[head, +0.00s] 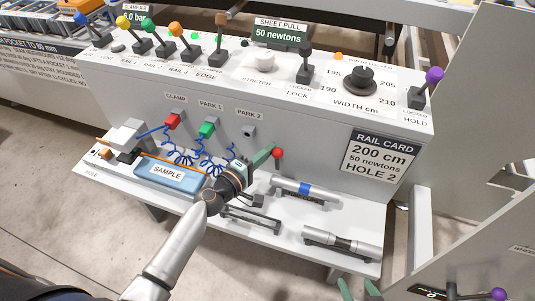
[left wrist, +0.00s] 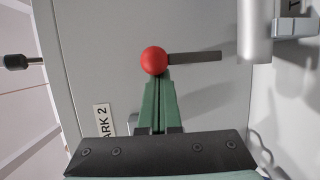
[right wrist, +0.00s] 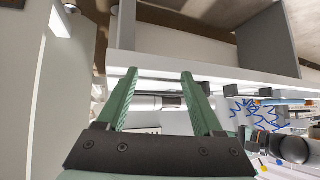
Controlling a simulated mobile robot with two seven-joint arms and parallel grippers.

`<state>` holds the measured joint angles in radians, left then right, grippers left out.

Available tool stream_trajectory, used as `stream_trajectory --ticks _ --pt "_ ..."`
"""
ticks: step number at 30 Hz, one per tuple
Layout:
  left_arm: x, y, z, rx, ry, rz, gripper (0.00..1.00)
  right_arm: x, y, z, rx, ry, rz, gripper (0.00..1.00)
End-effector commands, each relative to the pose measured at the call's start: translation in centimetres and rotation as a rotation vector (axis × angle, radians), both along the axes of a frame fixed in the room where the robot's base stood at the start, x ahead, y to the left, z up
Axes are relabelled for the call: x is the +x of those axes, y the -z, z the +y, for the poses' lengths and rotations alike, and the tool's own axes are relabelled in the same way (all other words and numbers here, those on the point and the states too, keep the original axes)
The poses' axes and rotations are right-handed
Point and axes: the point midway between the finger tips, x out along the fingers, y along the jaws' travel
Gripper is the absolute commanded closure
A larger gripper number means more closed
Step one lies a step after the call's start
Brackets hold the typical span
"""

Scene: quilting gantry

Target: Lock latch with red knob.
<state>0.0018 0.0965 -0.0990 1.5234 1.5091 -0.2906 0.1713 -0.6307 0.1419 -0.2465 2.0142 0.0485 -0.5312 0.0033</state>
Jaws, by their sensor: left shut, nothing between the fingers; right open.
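The red knob (head: 278,153) is a small ball on the end of a dark latch lever (left wrist: 195,57), standing in front of the console's front face. In the head view the lever runs down from the knob toward the shelf. My left gripper (head: 268,155) is shut and empty, its green fingertips right beside the knob. In the left wrist view the tips (left wrist: 158,82) reach the lower edge of the red knob (left wrist: 153,60); whether they touch it I cannot tell. My right gripper (right wrist: 160,75) is open and empty; its fingertips show at the head view's bottom edge (head: 359,288).
On the shelf (head: 100,172) lie a silver tube with a blue band (head: 304,188), another silver tube (head: 342,243) and a blue SAMPLE block (head: 168,174). Red and green connectors with coiled blue hoses sit left. Several coloured levers line the console top. A grey panel stands at right.

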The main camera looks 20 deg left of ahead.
Motion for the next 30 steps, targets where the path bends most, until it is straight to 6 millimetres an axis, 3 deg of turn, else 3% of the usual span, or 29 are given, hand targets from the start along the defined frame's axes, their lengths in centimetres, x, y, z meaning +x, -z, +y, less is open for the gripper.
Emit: stream_trajectory --ticks 6,30 --pt "0.1 0.1 0.0 0.000 -0.001 -0.013 1.00 -0.6 0.7 0.0 0.000 0.000 0.010 0.32" --pt "0.3 0.1 0.0 -0.002 0.000 -0.066 1.00 0.7 1.2 -0.6 -0.011 -0.002 -0.060 0.32"
